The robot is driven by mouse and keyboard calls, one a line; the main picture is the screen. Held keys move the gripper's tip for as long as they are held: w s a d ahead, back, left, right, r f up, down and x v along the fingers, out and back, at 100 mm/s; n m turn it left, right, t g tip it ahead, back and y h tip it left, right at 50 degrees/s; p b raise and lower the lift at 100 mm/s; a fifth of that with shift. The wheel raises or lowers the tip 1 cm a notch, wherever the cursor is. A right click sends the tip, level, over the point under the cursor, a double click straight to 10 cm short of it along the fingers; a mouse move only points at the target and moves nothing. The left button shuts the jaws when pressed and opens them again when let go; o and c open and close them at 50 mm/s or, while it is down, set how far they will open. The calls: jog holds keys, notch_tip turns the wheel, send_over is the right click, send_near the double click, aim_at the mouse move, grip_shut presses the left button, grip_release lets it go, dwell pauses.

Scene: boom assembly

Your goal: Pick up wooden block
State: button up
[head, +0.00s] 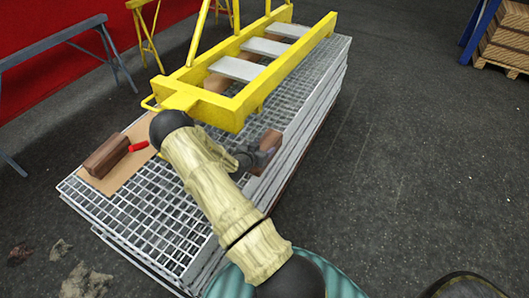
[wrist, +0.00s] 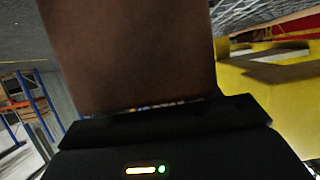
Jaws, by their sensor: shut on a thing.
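A brown wooden block (head: 266,151) is at my gripper (head: 252,158) in the head view, over the right edge of the grating stack. In the wrist view the block (wrist: 130,55) fills the upper middle, close to the camera, and my gripper (wrist: 165,118) is shut on it. Its fingertips are mostly hidden by the block. I cannot tell whether the block touches the grating. A second brown block (head: 107,155) lies on a tan board (head: 128,160) at the left end of the grating.
A stack of metal gratings (head: 165,205) bears a yellow ladder-like frame (head: 225,108) just behind my gripper. A red object (head: 138,146) lies beside the second block. A grey trestle (head: 60,40) stands at the left. The floor at right is clear up to a loaded pallet (head: 500,45).

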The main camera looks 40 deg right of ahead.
jog(key=shift+r, duration=0.1)
jog(key=shift+c, duration=0.2)
notch_tip(320, 180, up, 10)
jog(key=shift+p, duration=0.3)
dwell(0.7)
